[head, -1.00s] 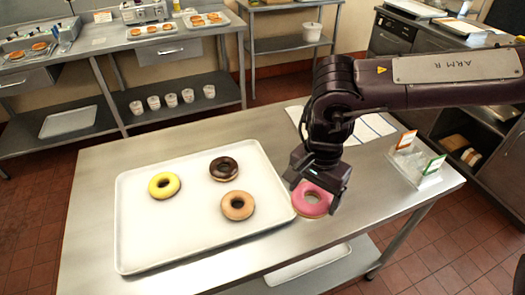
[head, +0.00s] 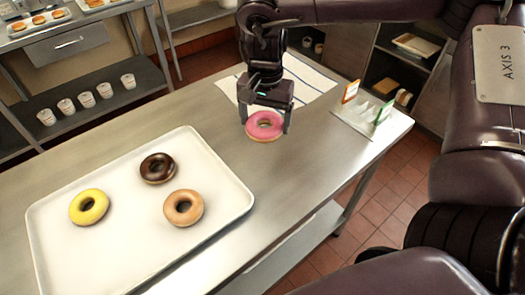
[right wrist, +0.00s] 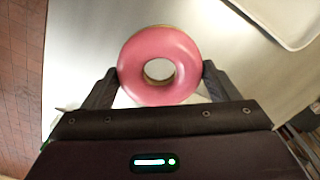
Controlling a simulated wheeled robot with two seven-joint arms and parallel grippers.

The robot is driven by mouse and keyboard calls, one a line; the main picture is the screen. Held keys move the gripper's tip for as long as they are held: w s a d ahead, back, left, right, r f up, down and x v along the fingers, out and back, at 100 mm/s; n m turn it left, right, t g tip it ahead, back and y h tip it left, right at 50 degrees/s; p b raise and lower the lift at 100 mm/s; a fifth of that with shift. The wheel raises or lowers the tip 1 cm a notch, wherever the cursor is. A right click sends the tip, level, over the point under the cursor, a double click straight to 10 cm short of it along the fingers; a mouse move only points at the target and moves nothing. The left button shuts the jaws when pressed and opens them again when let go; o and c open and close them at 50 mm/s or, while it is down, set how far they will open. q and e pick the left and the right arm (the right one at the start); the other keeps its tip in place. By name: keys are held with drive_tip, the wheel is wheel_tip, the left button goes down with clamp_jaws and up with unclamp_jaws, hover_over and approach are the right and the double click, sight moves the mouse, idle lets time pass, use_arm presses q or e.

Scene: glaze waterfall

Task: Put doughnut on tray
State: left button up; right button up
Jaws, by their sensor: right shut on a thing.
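A pink-glazed doughnut (head: 264,125) is between the fingers of my right gripper (head: 265,122), beyond the tray's right end in the head view. In the right wrist view the pink doughnut (right wrist: 159,66) sits between both fingertips, which touch its sides. Its height over the table is hard to tell. The white tray (head: 95,180) lies on the steel table at left. It bears a yellow doughnut (head: 89,207), a chocolate doughnut (head: 158,167) and a tan doughnut (head: 183,207). A corner of the tray (right wrist: 285,12) shows in the right wrist view. My left gripper is out of view.
A striped cloth (head: 300,84) lies behind my right gripper. A clear holder with cards (head: 364,112) stands near the table's right edge. The tray's right part and the steel tabletop (head: 262,176) before the pink doughnut are bare. Shelves with several cups (head: 86,99) stand behind.

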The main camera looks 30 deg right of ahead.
hover_over(264, 157)
wheel_tip(264, 157, down, 6)
drive_tip(key=shift+r, duration=0.1)
wheel_tip(264, 157, down, 4)
drive_tip(key=shift+d+f, duration=0.1)
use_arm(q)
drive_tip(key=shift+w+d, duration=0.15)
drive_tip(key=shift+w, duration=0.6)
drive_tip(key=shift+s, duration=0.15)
use_arm(e)
drive_tip(key=o, duration=0.9)
